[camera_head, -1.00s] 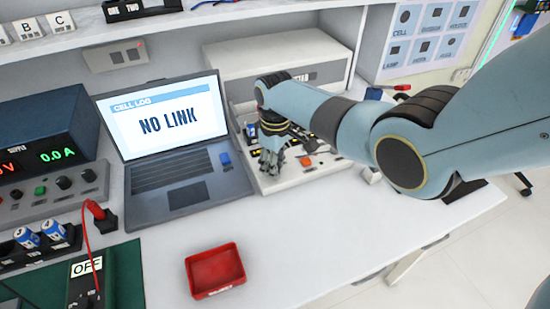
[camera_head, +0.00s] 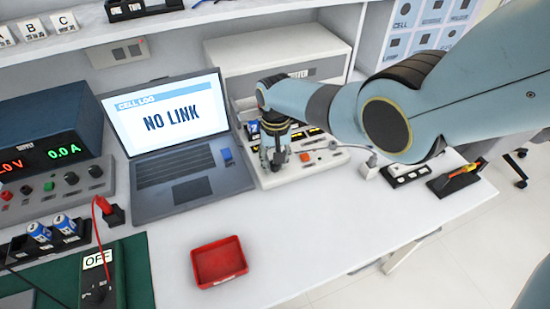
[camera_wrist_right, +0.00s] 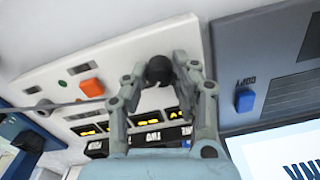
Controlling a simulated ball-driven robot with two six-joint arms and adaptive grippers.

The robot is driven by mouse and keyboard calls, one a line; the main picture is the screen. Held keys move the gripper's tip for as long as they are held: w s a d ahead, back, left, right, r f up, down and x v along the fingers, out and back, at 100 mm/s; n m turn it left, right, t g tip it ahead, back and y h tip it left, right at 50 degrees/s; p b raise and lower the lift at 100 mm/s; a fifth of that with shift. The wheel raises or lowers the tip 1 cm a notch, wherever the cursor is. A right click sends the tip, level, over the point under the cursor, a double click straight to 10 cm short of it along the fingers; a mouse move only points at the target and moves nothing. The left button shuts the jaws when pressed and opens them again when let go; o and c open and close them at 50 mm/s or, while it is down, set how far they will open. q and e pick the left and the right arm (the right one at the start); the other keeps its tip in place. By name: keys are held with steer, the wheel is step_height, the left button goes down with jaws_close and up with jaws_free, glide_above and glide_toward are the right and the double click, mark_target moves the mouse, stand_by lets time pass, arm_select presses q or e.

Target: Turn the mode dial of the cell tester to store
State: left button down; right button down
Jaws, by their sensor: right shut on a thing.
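The cell tester (camera_head: 322,164) is a white, low, sloped panel to the right of the laptop. In the right wrist view its pale face (camera_wrist_right: 60,70) carries a black round mode dial (camera_wrist_right: 158,69). My right gripper (camera_head: 276,163) points down at the tester's front left part. In the right wrist view the right gripper (camera_wrist_right: 160,66) has its two grey fingers on either side of the dial, shut on it. In the head view the fingers hide most of the dial. I cannot read any dial mark or setting. My left gripper is not in view.
An orange button (camera_wrist_right: 91,88) and several lit yellow displays are on the tester. The laptop (camera_head: 190,160) reading NO LINK stands close at left. A cable runs from the tester's right side. A red tray (camera_head: 219,262) lies in front; the bench between is clear.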

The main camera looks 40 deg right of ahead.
steer(key=shift+m, duration=0.6)
steer(key=c, duration=1.1)
jaws_free()
steer(key=shift+o, duration=0.2)
steer(key=shift+r, duration=0.15)
step_height(320, 180, up, 12)
